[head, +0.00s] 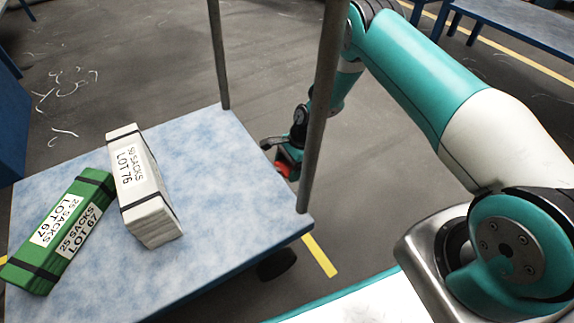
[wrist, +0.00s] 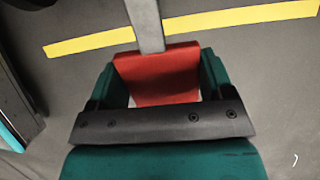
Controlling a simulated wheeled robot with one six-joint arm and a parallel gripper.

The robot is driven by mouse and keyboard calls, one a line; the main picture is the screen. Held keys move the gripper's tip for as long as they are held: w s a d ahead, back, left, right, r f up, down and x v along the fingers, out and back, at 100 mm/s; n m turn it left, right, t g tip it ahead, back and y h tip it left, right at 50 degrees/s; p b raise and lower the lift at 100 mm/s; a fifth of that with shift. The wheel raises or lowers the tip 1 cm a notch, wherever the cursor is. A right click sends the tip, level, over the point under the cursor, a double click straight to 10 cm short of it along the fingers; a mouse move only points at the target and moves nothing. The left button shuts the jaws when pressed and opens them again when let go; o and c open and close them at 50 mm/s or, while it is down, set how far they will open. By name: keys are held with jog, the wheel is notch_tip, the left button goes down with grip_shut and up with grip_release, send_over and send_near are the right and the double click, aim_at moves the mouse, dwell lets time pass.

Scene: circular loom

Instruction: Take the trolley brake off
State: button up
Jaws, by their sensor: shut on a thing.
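The trolley (head: 225,215) has a pale blue deck and grey upright posts. Its brake shows in the wrist view as a red pedal (wrist: 160,80) on the end of a grey lever (wrist: 146,25). My gripper (wrist: 158,68) has a teal finger on each side of the red pedal and is shut on it. In the head view my gripper (head: 288,160) is low beside the deck's right edge, behind a post, with a bit of red showing at it. The rest of the brake is hidden there.
On the deck lie a white bundle marked LOT 76 (head: 150,205) and a green bundle marked LOT 67 (head: 50,245). A grey post (head: 322,110) stands close to my arm. A black wheel (head: 277,264) shows under the deck. Yellow tape (head: 320,256) marks the grey floor.

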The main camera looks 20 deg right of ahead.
notch_tip(320, 180, up, 3)
jog(key=shift+f+p, duration=0.1)
jog(key=shift+p, duration=1.15)
jog(key=shift+f, duration=0.1)
jog(key=o, duration=1.3)
jog(key=shift+d, duration=0.1)
jog(key=p+v, duration=0.7)
jog(key=v, duration=1)
jog(key=shift+s, duration=0.1)
